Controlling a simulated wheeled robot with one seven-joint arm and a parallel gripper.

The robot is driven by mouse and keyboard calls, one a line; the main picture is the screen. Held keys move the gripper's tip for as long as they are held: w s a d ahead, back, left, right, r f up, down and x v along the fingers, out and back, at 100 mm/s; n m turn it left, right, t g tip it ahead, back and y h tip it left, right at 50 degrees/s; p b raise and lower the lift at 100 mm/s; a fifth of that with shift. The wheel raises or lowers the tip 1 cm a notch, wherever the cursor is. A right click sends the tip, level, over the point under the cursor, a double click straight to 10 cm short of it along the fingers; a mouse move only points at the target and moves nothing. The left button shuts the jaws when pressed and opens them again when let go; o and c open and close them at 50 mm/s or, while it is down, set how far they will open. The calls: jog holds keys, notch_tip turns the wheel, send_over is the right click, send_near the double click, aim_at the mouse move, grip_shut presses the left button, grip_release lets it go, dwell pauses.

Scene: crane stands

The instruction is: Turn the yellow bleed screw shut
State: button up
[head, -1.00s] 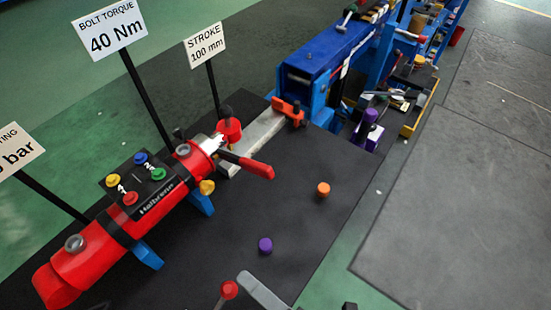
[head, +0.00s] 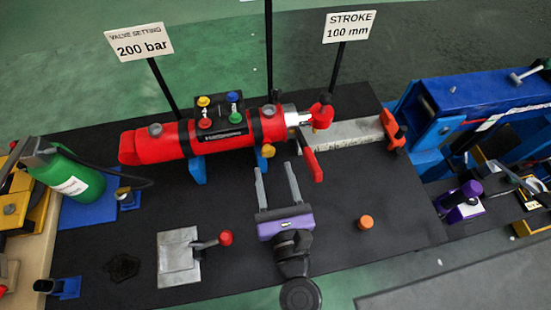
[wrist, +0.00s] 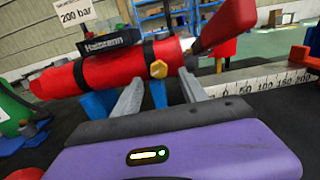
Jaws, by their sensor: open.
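The yellow bleed screw (head: 267,151) sits low on the front side of the red cylinder (head: 160,141), near its right end. In the wrist view the screw (wrist: 158,69) is a hexagonal yellow head just beyond and between my two fingertips. My gripper (head: 274,167) points away from me toward the screw, with its grey fingers spread and empty. The wrist view shows my gripper's fingers (wrist: 160,80) one on each side of the screw's line, apart from it. Blue supports (head: 197,169) carry the cylinder.
A red lever (head: 312,164) hangs just right of the screw. An orange knob (head: 365,222) stands on the black mat to the right. A grey plate with a red-tipped lever (head: 225,238) is to the left. A green bottle (head: 78,178) lies farther left.

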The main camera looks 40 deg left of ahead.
aim_at(269, 155)
jog(key=shift+x, duration=1.8)
grip_shut()
